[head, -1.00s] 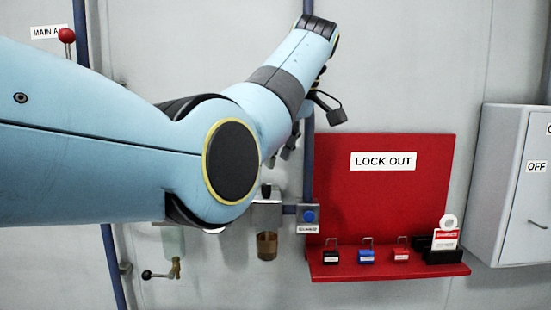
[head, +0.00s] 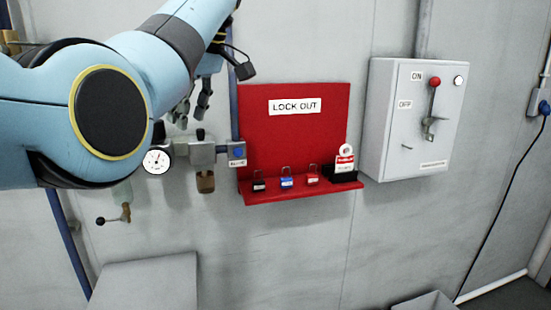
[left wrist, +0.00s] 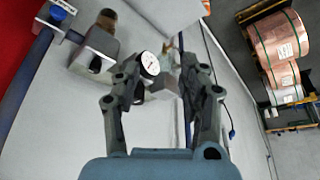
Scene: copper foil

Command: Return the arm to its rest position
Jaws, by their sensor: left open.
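My left arm, light blue with dark joints, comes in from the left in the head view and reaches up across the picture. My left gripper (head: 194,108) hangs below its wrist, in front of the wall and left of the red lock-out board (head: 300,135). Part of the gripper is hidden behind the arm. In the left wrist view both fingers of the left gripper (left wrist: 163,78) stand apart with nothing held between them. A gauge (left wrist: 150,64) shows beyond the fingers. My right gripper is not in view.
The gauge (head: 157,161) and its pipe fitting (head: 201,152) stand close below the gripper. Padlocks (head: 286,178) and a tag stand on the board's shelf. A grey switch box (head: 390,120) with a lever hangs to the right. Copper rolls (left wrist: 278,38) stand right in the wrist view.

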